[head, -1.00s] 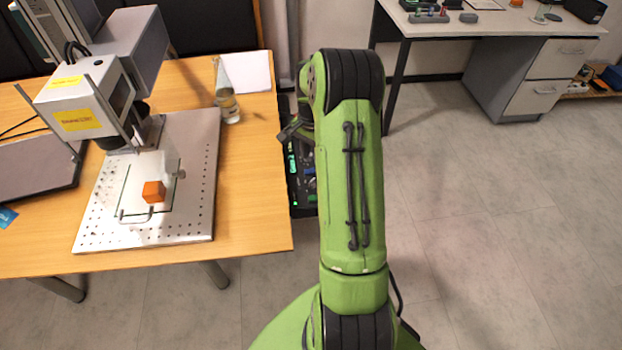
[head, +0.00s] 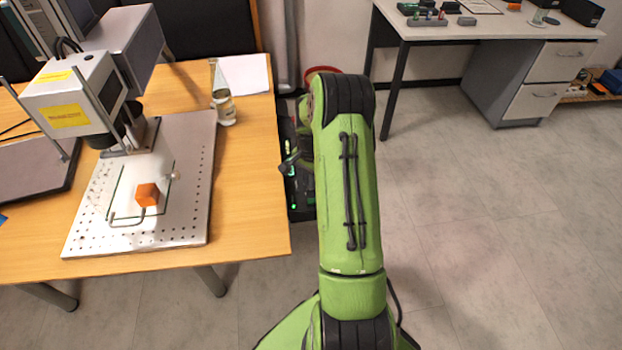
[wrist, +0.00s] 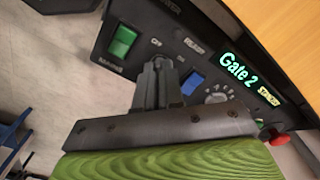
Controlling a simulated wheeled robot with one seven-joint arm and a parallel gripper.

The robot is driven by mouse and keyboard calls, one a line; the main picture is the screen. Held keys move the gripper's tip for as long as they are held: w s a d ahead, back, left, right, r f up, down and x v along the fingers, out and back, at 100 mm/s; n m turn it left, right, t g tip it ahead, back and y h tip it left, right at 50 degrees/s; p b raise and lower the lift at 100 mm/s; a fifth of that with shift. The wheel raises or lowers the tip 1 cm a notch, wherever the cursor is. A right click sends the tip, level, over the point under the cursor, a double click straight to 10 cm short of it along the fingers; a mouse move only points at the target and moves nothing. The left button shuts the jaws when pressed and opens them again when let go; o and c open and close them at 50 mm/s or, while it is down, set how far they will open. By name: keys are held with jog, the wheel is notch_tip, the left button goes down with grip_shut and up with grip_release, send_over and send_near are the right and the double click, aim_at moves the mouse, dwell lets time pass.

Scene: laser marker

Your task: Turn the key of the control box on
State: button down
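The control box is a black panel. In the wrist view its panel (wrist: 104,52) fills the top, with a lit green switch, a blue switch, a dial and a green "Gate 2" display. My gripper (wrist: 158,64) is over the panel between the green and blue switches, by small on/off labels. Its grey fingers are close together; whether they are fully shut or around something is unclear. The key is not visible; the fingers cover that part of the panel. In the head view the control box (head: 302,207) shows beside the table, partly behind my green arm.
A red button (wrist: 279,138) is at the panel's right. Floor at the right is clear.

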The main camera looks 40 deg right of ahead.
dwell(0.4)
jog(key=m, duration=0.4)
jog(key=shift+m+p, duration=0.3)
jog(key=shift+p, duration=0.1)
jog(key=m, duration=0.4)
jog(key=shift+m, duration=0.3)
jog(key=m+p, duration=0.1)
jog(key=m, duration=0.3)
jog(key=shift+m, duration=2.4)
jog(key=c, duration=1.3)
grip_release()
jog(key=shift+o, duration=0.2)
jog(key=shift+r, duration=0.1)
